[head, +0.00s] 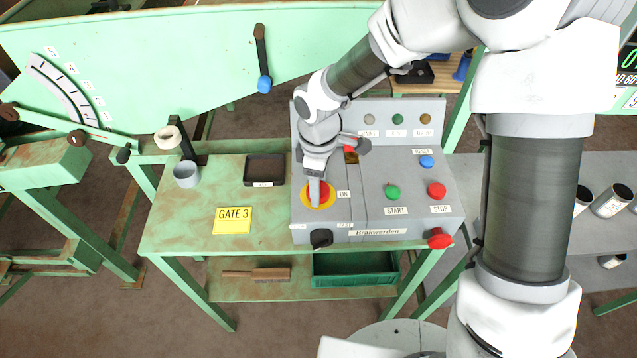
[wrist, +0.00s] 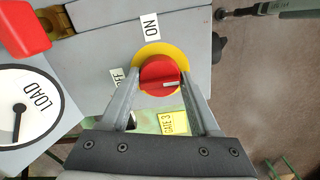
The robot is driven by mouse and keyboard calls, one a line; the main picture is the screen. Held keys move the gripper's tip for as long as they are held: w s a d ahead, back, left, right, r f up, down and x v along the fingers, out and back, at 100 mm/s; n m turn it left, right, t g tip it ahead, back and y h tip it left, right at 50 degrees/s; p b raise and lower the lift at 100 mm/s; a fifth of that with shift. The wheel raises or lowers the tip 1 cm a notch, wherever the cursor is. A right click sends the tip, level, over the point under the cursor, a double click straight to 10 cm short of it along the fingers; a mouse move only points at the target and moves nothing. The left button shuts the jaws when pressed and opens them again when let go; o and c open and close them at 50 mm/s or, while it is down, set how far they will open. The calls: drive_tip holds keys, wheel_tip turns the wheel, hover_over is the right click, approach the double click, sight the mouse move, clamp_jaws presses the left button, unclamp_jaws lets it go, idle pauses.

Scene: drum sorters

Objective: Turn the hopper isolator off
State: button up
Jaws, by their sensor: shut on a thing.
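The hopper isolator is a red rotary knob (wrist: 158,72) on a yellow round plate (wrist: 148,51). It sits on the left part of the grey control box (head: 375,205), and the knob also shows in the head view (head: 325,191). In the wrist view, the ON label (wrist: 150,27) lies above the knob and the OFF label (wrist: 117,78) to its left. A short pale mark on the knob lies towards the lower right. My gripper (wrist: 160,82) is shut on the knob, one finger on each side. In the head view my gripper (head: 315,192) hides part of it.
The box also bears green START (head: 392,192), red STOP (head: 436,190) and blue RESET (head: 427,161) buttons. A round LOAD gauge (wrist: 20,105) and red part (wrist: 20,28) are near my gripper. A black tray (head: 265,170) and grey cup (head: 187,175) stand left on the green table.

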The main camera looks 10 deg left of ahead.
drive_tip(key=shift+a, duration=0.1)
drive_tip(key=o, duration=1.4)
drive_tip(key=shift+c, duration=0.2)
wheel_tip(320, 180, up, 18)
drive_tip(key=shift+f, duration=0.25)
drive_tip(key=s+d+r+m+t, duration=0.2)
drive_tip(key=d+r+m, duration=0.2)
drive_tip(key=d+m, duration=0.3)
drive_tip(key=s+d+r+m+t, duration=0.2)
drive_tip(key=d+r+m, duration=0.2)
drive_tip(key=d, duration=0.5)
drive_tip(key=s+d+f+m+t, duration=0.1)
drive_tip(key=s+d+m, duration=0.5)
drive_tip(key=s, duration=0.4)
drive_tip(key=shift+d+m+t, duration=0.3)
drive_tip(key=shift+d, duration=0.5)
